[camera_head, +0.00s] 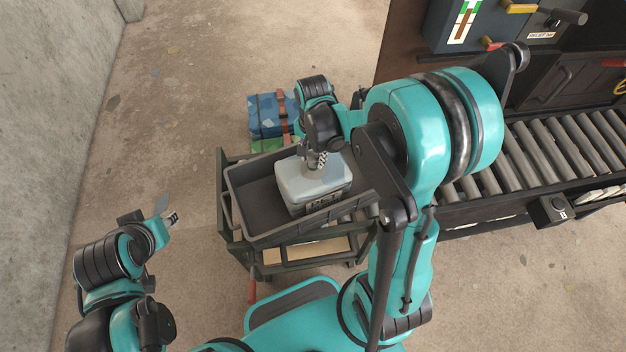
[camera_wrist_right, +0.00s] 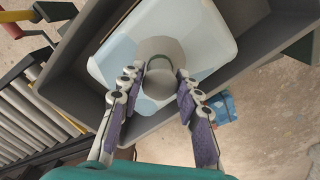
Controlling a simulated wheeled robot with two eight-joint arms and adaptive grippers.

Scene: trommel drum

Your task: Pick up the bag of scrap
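The bag of scrap (camera_head: 312,184) is a pale grey-blue, rounded block with a dark label on its front side, in the grey tray (camera_head: 262,236) on a dark cart. In the right wrist view the bag (camera_wrist_right: 112,62) has a round, beige-grey neck standing up from its top. My right gripper (camera_head: 316,160) is above the bag, pointing down. In its wrist view its two fingers (camera_wrist_right: 161,76) lie against the neck on both sides. I cannot tell whether the bag's underside rests on the tray floor. My left gripper (camera_head: 172,218) is left of the cart, with no visible object; its finger gap is unclear.
A roller conveyor (camera_head: 515,165) and a dark machine with a control box (camera_head: 490,22) stand to the right. Blue and green bundles (camera_head: 268,115) lie behind the cart. A concrete wall (camera_head: 45,130) is at the left.

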